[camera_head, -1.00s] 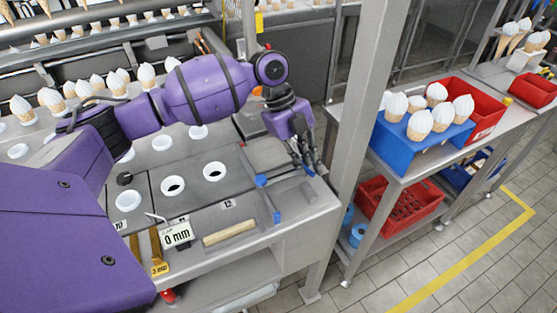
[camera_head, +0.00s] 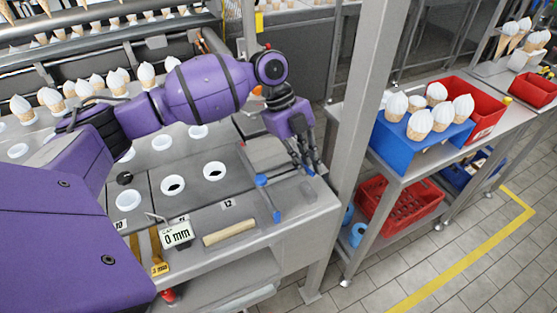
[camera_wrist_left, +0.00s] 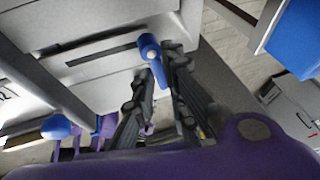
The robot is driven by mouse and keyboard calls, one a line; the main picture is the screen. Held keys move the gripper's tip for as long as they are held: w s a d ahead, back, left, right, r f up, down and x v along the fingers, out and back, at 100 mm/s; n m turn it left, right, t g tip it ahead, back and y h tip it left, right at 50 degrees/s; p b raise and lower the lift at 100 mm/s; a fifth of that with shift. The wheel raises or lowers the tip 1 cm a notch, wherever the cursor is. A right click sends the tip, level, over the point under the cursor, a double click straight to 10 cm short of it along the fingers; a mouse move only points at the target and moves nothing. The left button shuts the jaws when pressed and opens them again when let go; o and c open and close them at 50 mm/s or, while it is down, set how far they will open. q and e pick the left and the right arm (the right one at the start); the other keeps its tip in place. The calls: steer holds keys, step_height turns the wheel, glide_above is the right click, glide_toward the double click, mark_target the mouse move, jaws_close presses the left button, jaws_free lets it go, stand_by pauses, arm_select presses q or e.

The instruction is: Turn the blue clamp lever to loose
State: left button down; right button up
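The blue clamp lever (camera_wrist_left: 150,50) shows in the left wrist view with a rounded blue head and a narrow blue arm. The arm lies between the dark fingers of my left gripper (camera_wrist_left: 160,78). Whether the fingers press on it is unclear. My right gripper is not in view.
A metal post (camera_head: 360,100) stands just right of my gripper. Beyond it a blue rack of cones (camera_head: 418,140) stands on a shelf.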

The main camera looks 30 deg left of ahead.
arm_select(q)
steer(key=c, duration=1.8)
jaws_free()
steer(key=shift+s+a+f, duration=0.15)
steer(key=shift+s+f, duration=0.1)
steer(key=shift+s, duration=0.05)
steer(key=shift+r, duration=0.15)
steer(key=shift+w, duration=0.1)
steer(key=shift+r, duration=0.25)
steer(key=v, duration=1.1)
steer(key=shift+a+r, duration=0.2)
steer(key=shift+f, duration=0.15)
